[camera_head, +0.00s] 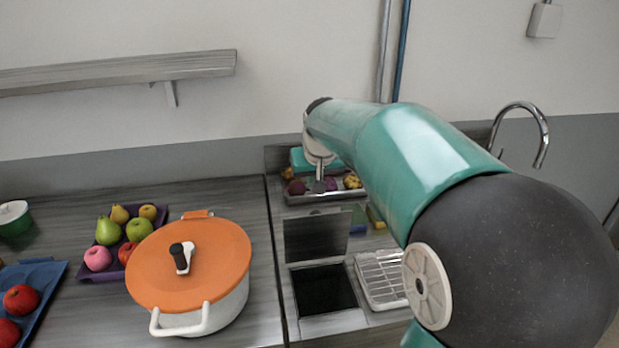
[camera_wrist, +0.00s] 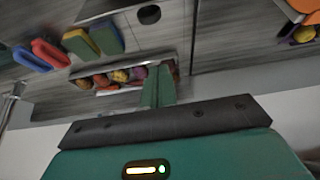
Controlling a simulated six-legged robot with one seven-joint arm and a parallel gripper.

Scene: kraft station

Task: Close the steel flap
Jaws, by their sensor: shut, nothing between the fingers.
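The steel flap (camera_head: 317,236) stands raised, nearly upright, at the back edge of a dark square opening (camera_head: 325,290) in the counter. My gripper (camera_head: 320,185) is behind and above the flap in the head view, in front of the steel tray at the back wall, apart from the flap as far as I can tell. In the wrist view my gripper's green fingers (camera_wrist: 158,84) are together with nothing held. A grey panel edge at the top of the wrist view may be the flap; I cannot tell.
A steel tray (camera_head: 318,197) with fruit stands at the back. Sponges (camera_head: 375,217) and a drain rack (camera_head: 382,281) lie right of the flap. An orange-lidded pot (camera_head: 190,262) stands to the left. A tap (camera_head: 522,122) rises at the right.

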